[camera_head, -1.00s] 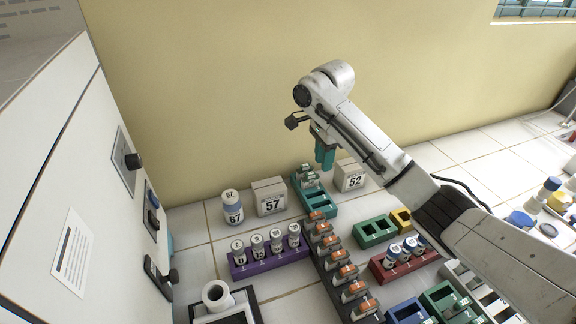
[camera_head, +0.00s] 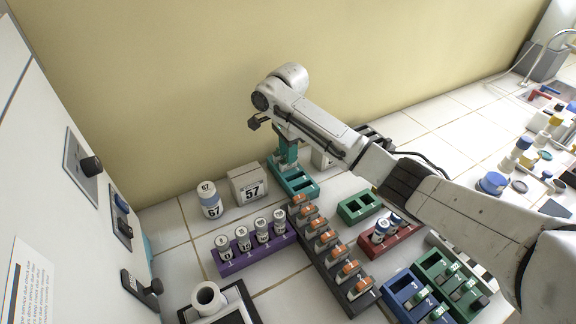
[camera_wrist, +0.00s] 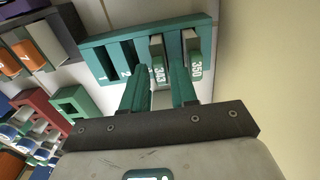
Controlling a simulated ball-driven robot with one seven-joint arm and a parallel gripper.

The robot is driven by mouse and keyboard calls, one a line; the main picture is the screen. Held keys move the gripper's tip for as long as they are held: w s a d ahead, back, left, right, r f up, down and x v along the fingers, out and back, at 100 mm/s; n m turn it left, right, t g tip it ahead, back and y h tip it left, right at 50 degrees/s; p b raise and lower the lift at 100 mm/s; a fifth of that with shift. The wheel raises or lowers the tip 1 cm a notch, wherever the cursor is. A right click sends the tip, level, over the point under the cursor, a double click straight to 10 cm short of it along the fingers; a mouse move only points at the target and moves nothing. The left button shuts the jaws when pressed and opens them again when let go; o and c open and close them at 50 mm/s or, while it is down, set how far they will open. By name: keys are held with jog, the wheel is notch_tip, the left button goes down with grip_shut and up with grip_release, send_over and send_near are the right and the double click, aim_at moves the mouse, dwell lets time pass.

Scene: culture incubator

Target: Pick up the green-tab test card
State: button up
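The teal rack (camera_head: 305,190) stands near the wall in the head view, and my gripper (camera_head: 287,163) is down over its far end, hiding the cards there. In the wrist view the teal rack (camera_wrist: 95,42) holds two green-tab test cards side by side, one marked 343 (camera_wrist: 158,72) and one marked 350 (camera_wrist: 194,66). Its other visible slots are empty. My gripper (camera_wrist: 160,85) has its teal fingers apart, one on each side of card 343. The right finger is between the two cards. I cannot tell whether the fingers touch card 343.
Box 57 (camera_head: 248,186) and bottle 67 (camera_head: 209,200) stand left of the teal rack. A purple vial rack (camera_head: 227,266) and a dark rack of orange-tab cards (camera_head: 333,288) lie in front. An empty green rack (camera_head: 345,212) is to the right. The wall is close behind.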

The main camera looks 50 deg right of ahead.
jog(key=shift+d+f, duration=0.1)
jog(key=shift+f, duration=1.25)
jog(key=shift+c, duration=0.2)
grip_shut()
jog(key=shift+r, duration=0.1)
